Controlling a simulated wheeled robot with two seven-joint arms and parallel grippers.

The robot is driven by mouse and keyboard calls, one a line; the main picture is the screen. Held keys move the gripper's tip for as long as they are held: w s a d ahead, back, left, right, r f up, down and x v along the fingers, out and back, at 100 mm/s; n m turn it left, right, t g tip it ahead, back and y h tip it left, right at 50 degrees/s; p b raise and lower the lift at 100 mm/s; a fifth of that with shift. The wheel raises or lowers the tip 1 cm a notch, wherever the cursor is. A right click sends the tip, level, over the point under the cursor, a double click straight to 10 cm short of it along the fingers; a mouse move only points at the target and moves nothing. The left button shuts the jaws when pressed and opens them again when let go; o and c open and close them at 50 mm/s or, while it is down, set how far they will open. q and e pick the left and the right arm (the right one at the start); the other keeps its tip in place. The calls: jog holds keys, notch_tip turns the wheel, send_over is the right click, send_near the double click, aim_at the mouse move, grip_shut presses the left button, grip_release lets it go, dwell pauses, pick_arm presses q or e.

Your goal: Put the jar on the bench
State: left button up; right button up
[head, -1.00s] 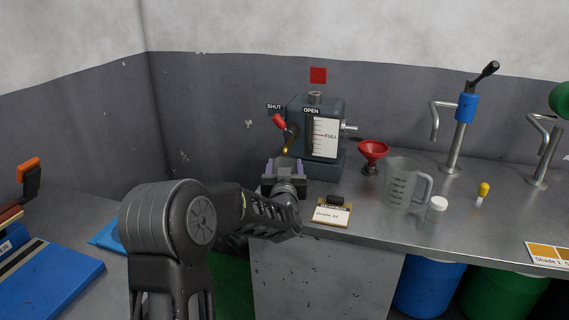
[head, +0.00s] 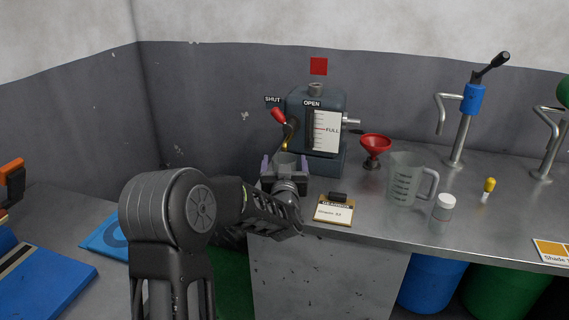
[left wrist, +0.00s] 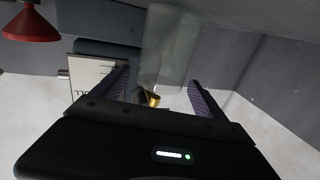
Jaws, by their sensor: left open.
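A clear, empty-looking jar (head: 285,158) stands upright at the front of the dark filling machine (head: 317,103), under its brass spout (head: 285,146). In the left wrist view, which is upside down, the jar (left wrist: 170,45) shows as a see-through cylinder. My left gripper (head: 284,166) is open, its purple fingers on either side of the jar. A gap seems to show beside the jar in the wrist view, but contact is hard to judge. The jar's base is hidden behind my gripper. The steel bench (head: 390,222) runs to the right. My right gripper is out of view.
A clipboard (head: 334,210) lies at the bench's front edge beside my left arm. A red funnel (head: 375,145), a measuring jug (head: 405,180), a white-capped bottle (head: 443,207) and a yellow-topped dropper (head: 488,188) stand farther right. Bare bench lies between them.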

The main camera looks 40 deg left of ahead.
pick_arm(q)
jog(key=shift+r, duration=0.15)
jog(key=v, duration=1.2)
jog(key=shift+b, duration=0.35)
jog(key=shift+c, duration=0.4)
dwell(0.7)
